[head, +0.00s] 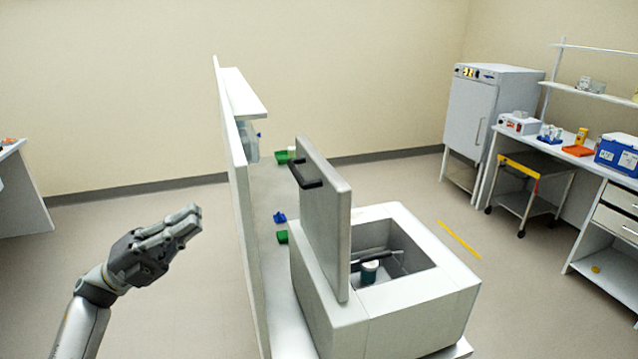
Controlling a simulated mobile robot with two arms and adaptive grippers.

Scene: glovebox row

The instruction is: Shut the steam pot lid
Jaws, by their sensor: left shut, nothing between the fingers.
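The steam pot (425,308) is a grey-white box with a square opening, in the middle right of the head view. Its lid (328,215) stands open, upright on the left side of the opening, with a black handle (304,172) on its left face. My right gripper does not show.
The tall white panel (236,200) stands just left of the pot. Small green bins (282,157) and a blue piece (279,217) lie beyond it. A grey cabinet (485,110), a cart (525,182) and a bench with a blue box (617,154) stand right.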

